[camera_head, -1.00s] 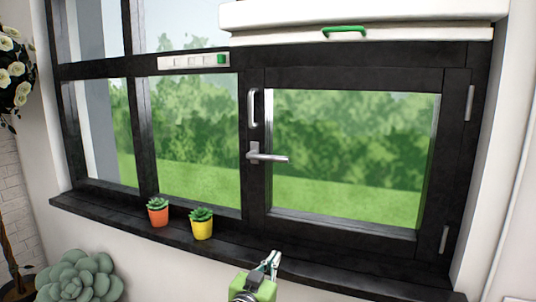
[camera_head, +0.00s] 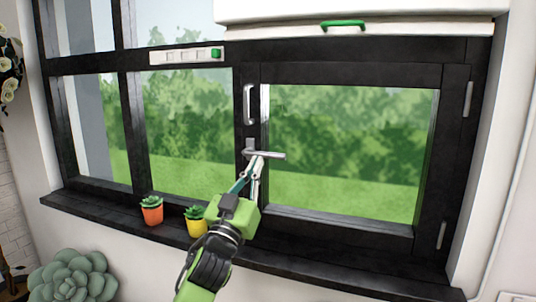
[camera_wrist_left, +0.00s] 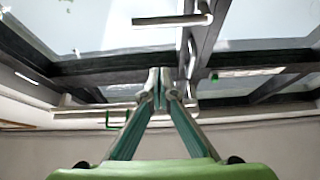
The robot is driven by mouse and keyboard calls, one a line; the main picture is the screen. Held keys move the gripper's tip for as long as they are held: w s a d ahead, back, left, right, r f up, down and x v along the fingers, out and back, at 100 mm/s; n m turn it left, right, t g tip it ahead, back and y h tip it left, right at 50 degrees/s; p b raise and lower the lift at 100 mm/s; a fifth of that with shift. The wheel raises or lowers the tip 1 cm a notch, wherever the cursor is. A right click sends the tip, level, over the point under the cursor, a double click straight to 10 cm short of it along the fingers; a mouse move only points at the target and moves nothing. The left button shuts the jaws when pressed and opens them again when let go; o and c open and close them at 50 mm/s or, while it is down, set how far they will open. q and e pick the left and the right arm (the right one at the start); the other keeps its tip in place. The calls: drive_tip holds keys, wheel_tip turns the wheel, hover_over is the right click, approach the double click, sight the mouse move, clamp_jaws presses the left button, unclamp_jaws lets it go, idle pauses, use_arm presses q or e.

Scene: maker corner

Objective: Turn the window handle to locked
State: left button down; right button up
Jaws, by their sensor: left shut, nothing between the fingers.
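The silver window handle (camera_head: 272,155) is on the dark frame at the left edge of the right-hand sash, its lever lying level and pointing right. It also shows as a pale bar in the left wrist view (camera_wrist_left: 172,20). My left gripper (camera_head: 259,161) is shut and empty, with its fingertips just below the lever in the head view. In the left wrist view the shut fingertips (camera_wrist_left: 160,73) appear apart from the lever; I cannot tell contact for sure. My right gripper is not in view.
A vertical silver grip (camera_head: 250,104) is above the handle. Two potted succulents, orange (camera_head: 152,215) and yellow (camera_head: 197,226), stand on the dark sill (camera_head: 300,262), the yellow one close to my left arm. A white blind with a green pull (camera_head: 343,24) hangs above.

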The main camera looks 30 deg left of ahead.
use_arm(q)
drive_tip(key=p+x, duration=0.4)
drive_tip(key=x, duration=0.5)
drive_tip(key=shift+w+a+f+p, duration=0.1)
drive_tip(key=shift+w+f+p, duration=0.15)
drive_tip(key=shift+f, duration=0.75)
drive_tip(key=shift+w+a+f+p, duration=0.1)
drive_tip(key=shift+w+f, duration=0.15)
drive_tip(key=shift+f, duration=0.7)
